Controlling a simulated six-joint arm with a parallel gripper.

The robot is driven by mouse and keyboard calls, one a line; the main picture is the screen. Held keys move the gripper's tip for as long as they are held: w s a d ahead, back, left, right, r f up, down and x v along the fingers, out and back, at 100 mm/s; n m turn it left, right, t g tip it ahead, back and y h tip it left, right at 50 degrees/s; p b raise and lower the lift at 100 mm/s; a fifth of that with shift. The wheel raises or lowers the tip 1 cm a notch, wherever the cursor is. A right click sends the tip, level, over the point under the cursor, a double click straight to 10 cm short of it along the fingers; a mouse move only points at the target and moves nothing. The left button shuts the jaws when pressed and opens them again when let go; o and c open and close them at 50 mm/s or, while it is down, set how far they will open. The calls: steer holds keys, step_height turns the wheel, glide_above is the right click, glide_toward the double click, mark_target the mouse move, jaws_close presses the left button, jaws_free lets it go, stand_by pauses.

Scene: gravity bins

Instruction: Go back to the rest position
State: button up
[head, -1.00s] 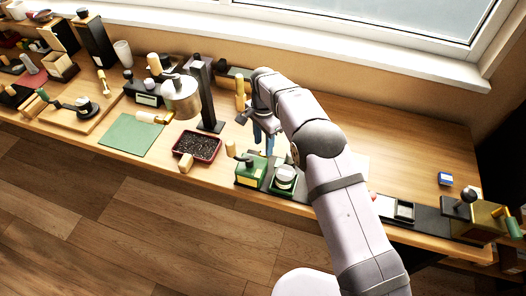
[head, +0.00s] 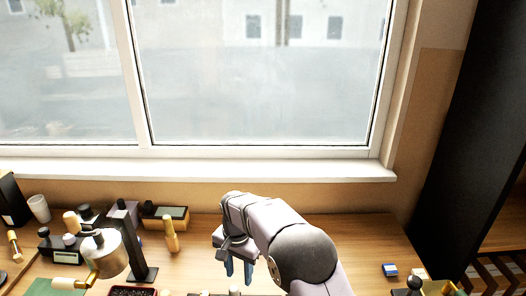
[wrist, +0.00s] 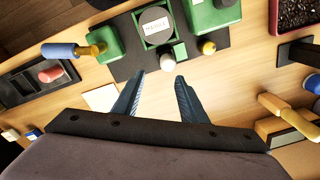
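My gripper (head: 238,273) hangs above the bench with its two blue fingers pointing down. The tips appear apart from these things.
A green block with a handle (wrist: 103,42) and a black tray (wrist: 22,88) lie to the left in the wrist view. A hanging metal cylinder (head: 107,256) and black post (head: 138,250) stand left of my arm. The window sill (head: 200,171) runs behind.

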steer(key=s+d+r+n, duration=0.1)
steer(key=s+d, duration=0.2)
steer(key=d, duration=0.2)
steer(key=s+d+r+n, duration=0.1)
steer(key=s+d, duration=0.3)
steer(key=d, duration=0.1)
steer(key=s+d+r+n, duration=0.1)
steer(key=s+d+r, duration=0.1)
steer(key=d, duration=0.3)
steer(key=shift+s+d, duration=0.1)
steer(key=shift+s, duration=0.8)
steer(key=s+d+n, duration=0.1)
steer(key=s+d, duration=0.2)
steer(key=s, duration=0.4)
steer(key=s+d+f+n, duration=0.1)
steer(key=s+d, duration=0.3)
steer(key=s, duration=0.2)
steer(key=shift+s+f, duration=0.25)
steer(key=shift+s, duration=0.15)
